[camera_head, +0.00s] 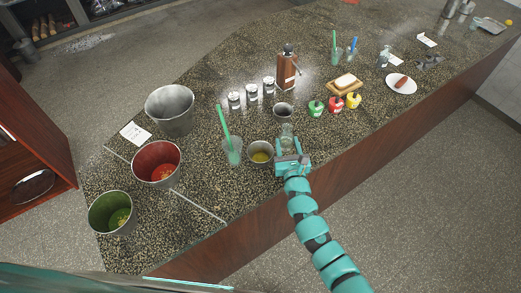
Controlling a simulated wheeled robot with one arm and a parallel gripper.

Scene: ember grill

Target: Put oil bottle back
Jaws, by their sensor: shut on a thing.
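A small clear glass bottle (287,132), likely the oil bottle, stands out beyond my gripper (290,158) near the front edge of the speckled counter. My teal gripper is shut on it, around its lower part. The fingers hide the bottle's base, so I cannot tell whether it touches the counter. A metal bowl (261,160) with yellowish liquid is just left of my gripper. A small dark cup (283,110) stands just behind the bottle.
A glass with a green stick (233,154), shakers (252,92) and a brown grinder (287,67) stand left and behind. Buckets (157,163) fill the left end. The counter's front edge is close.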

